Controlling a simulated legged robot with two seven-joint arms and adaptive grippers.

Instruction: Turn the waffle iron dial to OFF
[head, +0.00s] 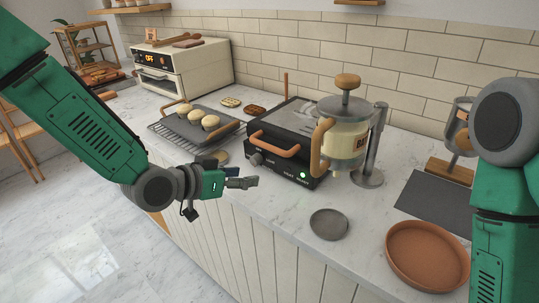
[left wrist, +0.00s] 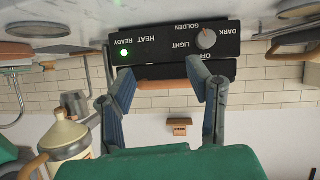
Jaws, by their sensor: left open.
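The black waffle iron (head: 285,122) stands on the counter with its lid down and a wooden front handle (head: 273,143). Its dial (head: 257,159) is on the left of the front panel. In the upside-down left wrist view the grey dial (left wrist: 206,39) has the labels OFF, LIGHT, GOLDEN and DARK around it; I cannot clearly tell where its pointer stands. A green light (left wrist: 124,54) glows beside READY. My left gripper (head: 251,182) is open and empty in front of the panel, apart from the dial. Its fingers (left wrist: 165,88) also show in the wrist view. My right gripper is out of view.
A batter dispenser (head: 345,135) stands right of the iron. A small grey dish (head: 328,224) and a terracotta plate (head: 428,256) lie at the front right. The counter's front edge is below my left gripper.

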